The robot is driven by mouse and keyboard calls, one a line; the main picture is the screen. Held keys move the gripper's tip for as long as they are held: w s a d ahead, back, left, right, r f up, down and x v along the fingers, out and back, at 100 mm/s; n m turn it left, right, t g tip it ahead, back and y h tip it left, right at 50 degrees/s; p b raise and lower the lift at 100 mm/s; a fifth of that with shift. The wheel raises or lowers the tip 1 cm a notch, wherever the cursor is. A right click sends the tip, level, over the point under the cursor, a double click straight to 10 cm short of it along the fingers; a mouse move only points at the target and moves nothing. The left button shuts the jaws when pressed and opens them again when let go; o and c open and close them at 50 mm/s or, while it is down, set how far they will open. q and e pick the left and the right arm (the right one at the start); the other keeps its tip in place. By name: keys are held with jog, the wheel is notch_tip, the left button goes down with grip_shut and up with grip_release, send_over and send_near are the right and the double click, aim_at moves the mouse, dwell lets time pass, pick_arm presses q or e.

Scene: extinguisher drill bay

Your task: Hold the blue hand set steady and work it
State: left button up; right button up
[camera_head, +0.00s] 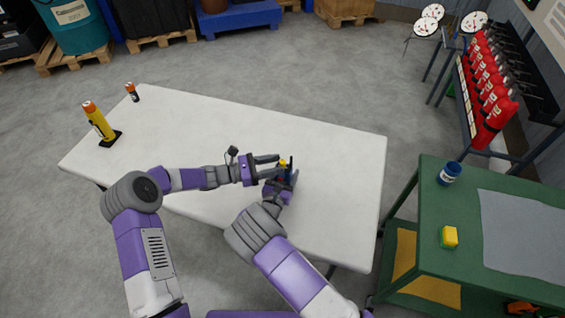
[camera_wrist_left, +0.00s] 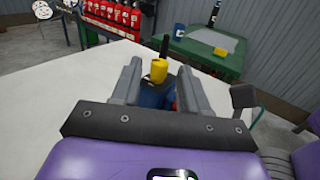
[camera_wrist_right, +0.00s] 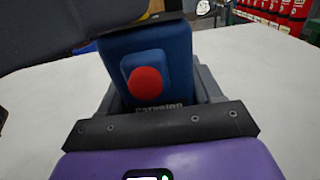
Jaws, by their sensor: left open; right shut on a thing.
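The blue hand set (camera_head: 288,178) is held above the white table, with a yellow knob (camera_head: 283,162) and a black aerial (camera_head: 290,163) on top. My right gripper (camera_head: 280,186) is shut on its body. In the right wrist view the blue body (camera_wrist_right: 178,63) shows a round red button (camera_wrist_right: 145,83) and pale lettering, partly hidden by the gripper. My left gripper (camera_head: 276,165) is open at the top of the hand set. In the left wrist view the yellow knob (camera_wrist_left: 158,70) sits between its fingers; contact cannot be told.
The white table (camera_head: 225,130) is mostly clear. A yellow torch-like item (camera_head: 99,122) and a small orange-topped battery-like item (camera_head: 132,92) stand at its far left. A green bench (camera_head: 437,200) at right holds a blue jar (camera_head: 449,174) and a yellow block (camera_head: 449,237). Red extinguishers (camera_head: 490,95) line a rack behind.

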aim_at(283, 161)
pick_arm(q)
jog(key=shift+x, duration=1.6)
grip_shut()
jog(key=shift+g, duration=0.3)
jog(key=shift+w+m+g+h, duration=0.1)
jog(key=shift+m+g+h, duration=0.2)
jog(key=shift+m+g, duration=1.05)
jog(key=shift+r+m+g, duration=0.1)
jog(key=shift+m+g, duration=1.15)
jog(key=shift+g, duration=1.1)
jog(key=shift+m+g, duration=0.3)
jog(key=shift+g, duration=0.2)
